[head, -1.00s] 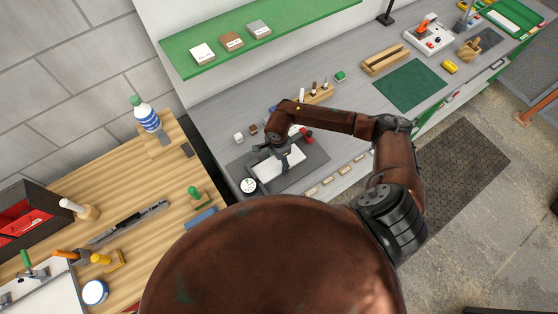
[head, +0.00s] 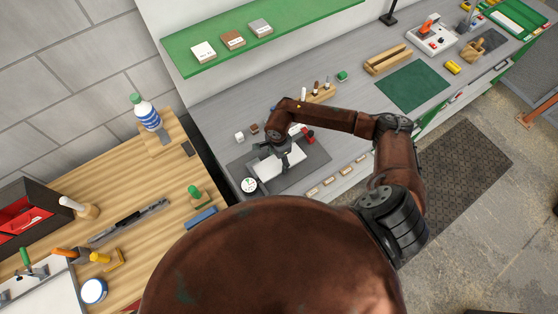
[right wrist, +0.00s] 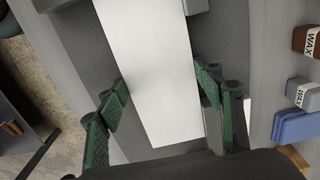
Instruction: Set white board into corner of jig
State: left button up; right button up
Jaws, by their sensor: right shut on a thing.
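The white board (head: 268,170) is a flat pale rectangle over a dark grey mat (head: 312,158) on the bench. In the right wrist view the board (right wrist: 155,60) runs lengthwise between my fingers. My right gripper (head: 282,157) is shut on the board. In the right wrist view the green pads of the right gripper (right wrist: 165,98) sit at the board's two long edges. A grey block (right wrist: 195,6) stands close to the board's far end; I cannot tell if they touch or if it is part of the jig. My left gripper is not in view.
A round white-topped tin (head: 249,185) stands left of the board. A green mat (head: 412,86) lies farther along the bench. A wooden table (head: 150,215) is at left.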

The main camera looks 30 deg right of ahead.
jog(key=shift+a+b, duration=0.35)
jog(key=shift+a, duration=0.1)
dwell(0.4)
jog(key=o, duration=1.1)
jog(key=shift+w+a, duration=0.1)
jog(key=o, duration=0.3)
jog(key=shift+d, duration=0.3)
notch_tip(320, 180, up, 12)
